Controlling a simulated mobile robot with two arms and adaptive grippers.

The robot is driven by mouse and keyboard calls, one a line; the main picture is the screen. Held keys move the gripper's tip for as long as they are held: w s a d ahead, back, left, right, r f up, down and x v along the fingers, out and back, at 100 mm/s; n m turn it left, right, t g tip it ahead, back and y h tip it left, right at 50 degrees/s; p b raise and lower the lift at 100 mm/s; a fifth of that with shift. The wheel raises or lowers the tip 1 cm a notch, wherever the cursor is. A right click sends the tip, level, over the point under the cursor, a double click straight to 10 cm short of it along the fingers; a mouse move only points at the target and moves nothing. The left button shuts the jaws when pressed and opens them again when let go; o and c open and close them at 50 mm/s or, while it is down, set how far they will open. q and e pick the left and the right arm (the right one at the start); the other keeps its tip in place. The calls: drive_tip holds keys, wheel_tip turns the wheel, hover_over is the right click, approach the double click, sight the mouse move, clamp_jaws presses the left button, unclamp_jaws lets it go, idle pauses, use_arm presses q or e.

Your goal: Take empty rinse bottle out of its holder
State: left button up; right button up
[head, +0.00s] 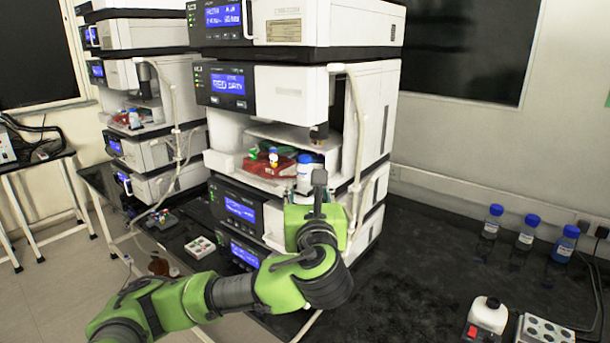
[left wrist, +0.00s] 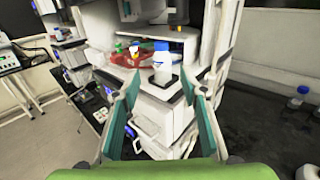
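A rinse bottle with a white body and blue cap (head: 305,174) stands upright at the front right of the open bay in the nearer column stack. It also shows in the left wrist view (left wrist: 162,68), centred beyond the fingers, with a dark holder (left wrist: 174,84) around its base. The bottle's contents cannot be told. My left gripper (head: 318,184) is in front of the bay and partly covers the bottle in the head view. In the left wrist view its green fingers (left wrist: 161,86) are spread apart with nothing between them, short of the bottle. My right gripper is not in view.
A red tray (head: 268,167) with small capped vials lies left of the bottle. A pale vertical tube (head: 356,130) runs along the stack's right front edge. Several blue-capped bottles (head: 526,232) stand on the dark bench (head: 430,240) at right, whose middle is clear.

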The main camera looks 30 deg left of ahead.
sight(306, 164)
use_arm(q)
drive_tip(key=p+x, duration=0.1)
drive_tip(key=x, duration=0.3)
drive_tip(key=p+x, duration=0.1)
drive_tip(key=x, duration=0.3)
drive_tip(key=shift+w+a+r, duration=0.15)
drive_tip(key=shift+a+r, duration=0.05)
drive_tip(key=shift+a, duration=0.05)
drive_tip(key=shift+w+a+r, duration=0.1)
drive_tip(key=shift+w, duration=0.1)
drive_tip(key=p+x, duration=0.2)
drive_tip(key=x, duration=0.2)
drive_tip(key=shift+w, duration=0.4)
drive_tip(key=c, duration=1)
